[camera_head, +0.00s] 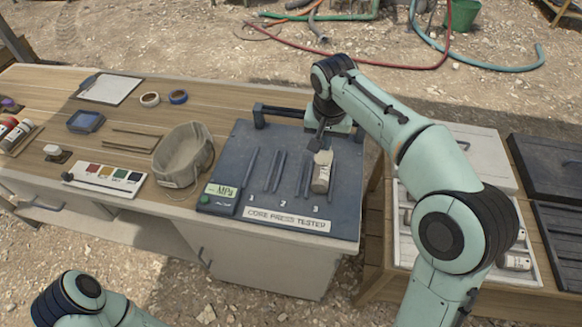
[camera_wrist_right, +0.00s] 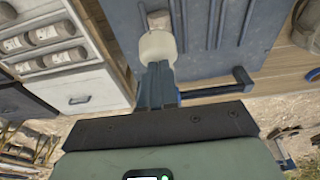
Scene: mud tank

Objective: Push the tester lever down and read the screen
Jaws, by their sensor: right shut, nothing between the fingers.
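The core press tester (camera_head: 240,150) is a dark slab with slots marked 1, 2 and 3 on the table. Its dark lever (camera_head: 285,110) is a bar along the back edge, raised a little above the slab; part of it shows in the wrist view (camera_wrist_right: 210,91). The small pale green screen (camera_head: 222,190) at the front left shows "MPa"; I can read no number. A pale core (camera_head: 321,178) lies at slot 3. My right gripper (camera_head: 318,143) is shut and empty, over the slab's back right, its fingers (camera_wrist_right: 157,70) close to the core's end. My left gripper is out of view.
On the right, a white tray (camera_head: 404,255) holds several cores near dark crates (camera_head: 555,165). Tape rolls (camera_head: 150,99) and a clipboard (camera_head: 110,88) lie at the back left.

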